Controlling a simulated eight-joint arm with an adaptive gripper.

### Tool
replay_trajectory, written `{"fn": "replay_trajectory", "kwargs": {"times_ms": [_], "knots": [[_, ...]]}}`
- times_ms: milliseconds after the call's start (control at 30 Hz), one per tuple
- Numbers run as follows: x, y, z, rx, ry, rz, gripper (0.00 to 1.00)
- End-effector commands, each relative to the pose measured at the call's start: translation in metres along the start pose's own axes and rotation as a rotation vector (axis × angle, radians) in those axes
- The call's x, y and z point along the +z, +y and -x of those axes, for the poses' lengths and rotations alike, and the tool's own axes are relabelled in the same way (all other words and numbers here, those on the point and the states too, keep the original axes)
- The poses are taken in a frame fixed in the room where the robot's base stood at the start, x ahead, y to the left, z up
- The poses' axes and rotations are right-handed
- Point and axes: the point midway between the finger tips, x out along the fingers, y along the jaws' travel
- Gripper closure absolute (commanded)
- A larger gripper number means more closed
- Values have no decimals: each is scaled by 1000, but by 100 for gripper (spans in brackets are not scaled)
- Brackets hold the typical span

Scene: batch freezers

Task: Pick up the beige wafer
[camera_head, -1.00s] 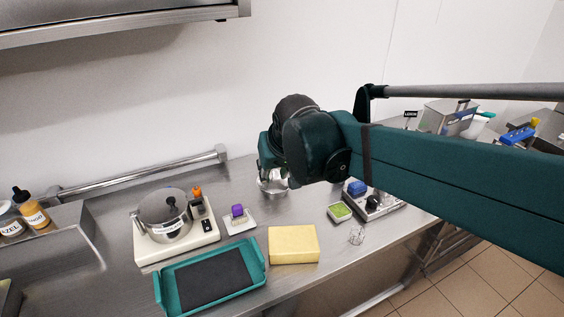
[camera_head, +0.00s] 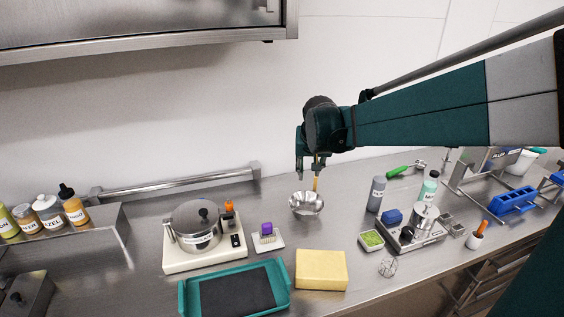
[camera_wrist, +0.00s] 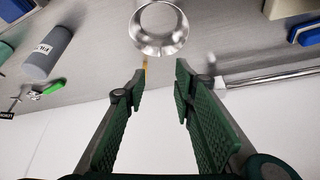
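A thin tan-orange stick (camera_head: 316,184), which may be the beige wafer, shows upright between my gripper and a shiny metal bowl (camera_head: 306,208). Its lower end meets the bowl's back rim in the picture; whether it stands in the bowl I cannot tell. My gripper (camera_head: 308,172) is above and behind the bowl, with one finger overlapping the stick's top. In the wrist view my gripper (camera_wrist: 160,75) has its green fingers wide apart, with nothing between them. The stick (camera_wrist: 145,63) shows as a short sliver by the left fingertip, below the bowl (camera_wrist: 159,28).
A yellow block (camera_head: 321,269), a teal tray (camera_head: 184,299) and a cooker with a pot (camera_head: 196,226) stand in front and left. A grey bottle (camera_head: 376,194) and a scale (camera_head: 414,241) are right. A rail (camera_head: 180,181) runs along the wall.

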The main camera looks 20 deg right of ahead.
Motion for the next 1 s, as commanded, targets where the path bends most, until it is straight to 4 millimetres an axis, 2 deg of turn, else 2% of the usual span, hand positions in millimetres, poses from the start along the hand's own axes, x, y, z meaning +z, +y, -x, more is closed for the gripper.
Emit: {"fn": "replay_trajectory", "kwargs": {"times_ms": [200,500,800,1000], "knots": [[-29,8,-39,20,-15,-35,73],[-61,20,-97,46,-37,-83,73],[-86,36,-157,73,-58,-131,73],[-95,44,-185,86,-67,-153,73]]}}
